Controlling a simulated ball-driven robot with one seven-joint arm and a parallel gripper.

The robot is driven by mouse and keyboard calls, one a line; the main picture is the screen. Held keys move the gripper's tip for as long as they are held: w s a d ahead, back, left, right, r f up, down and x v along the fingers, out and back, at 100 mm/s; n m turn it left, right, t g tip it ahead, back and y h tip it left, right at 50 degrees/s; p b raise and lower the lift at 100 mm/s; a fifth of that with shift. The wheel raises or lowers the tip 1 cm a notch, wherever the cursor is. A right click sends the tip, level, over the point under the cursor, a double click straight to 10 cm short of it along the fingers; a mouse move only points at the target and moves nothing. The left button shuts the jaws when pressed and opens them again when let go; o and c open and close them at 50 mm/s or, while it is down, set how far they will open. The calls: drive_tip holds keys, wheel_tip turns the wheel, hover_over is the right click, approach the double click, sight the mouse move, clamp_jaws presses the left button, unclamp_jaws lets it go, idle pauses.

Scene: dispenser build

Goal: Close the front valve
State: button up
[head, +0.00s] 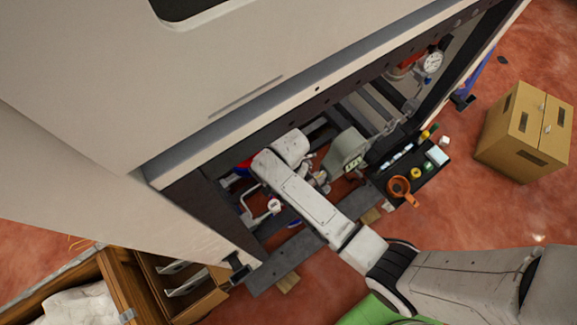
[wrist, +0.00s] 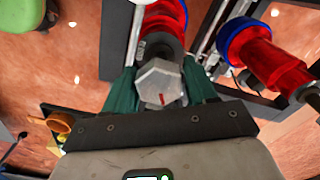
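In the wrist view, a grey hexagonal knob (wrist: 160,84) with a red mark on its face sits at the end of a red valve body (wrist: 168,14). My gripper (wrist: 160,72) has its green fingers apart, one on each side of this knob. I cannot tell whether they press on it. A second red valve (wrist: 268,62) with a blue collar stands to the right, apart from the fingers. In the head view, my arm reaches into the cabinet opening. My gripper is hidden there, and only a bit of red and blue (head: 243,165) shows beside the arm.
The beige cabinet (head: 180,90) walls the left and top of the head view. Inside are a pressure gauge (head: 432,62), pipes and a grey device (head: 346,152). A black tray (head: 433,172) holds an orange cup (head: 399,187).

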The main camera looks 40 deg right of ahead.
drive_tip(key=c, duration=0.7)
drive_tip(key=shift+r+m+p, duration=0.15)
drive_tip(key=shift+m+p, duration=0.45)
drive_tip(key=shift+m, duration=0.4)
drive_tip(key=shift+c, duration=0.2)
drive_tip(key=shift+m, duration=0.8)
drive_tip(key=shift+m+p, duration=0.4)
drive_tip(key=shift+p, duration=0.05)
drive_tip(key=shift+m+p, duration=0.4)
drive_tip(key=shift+m, duration=0.9)
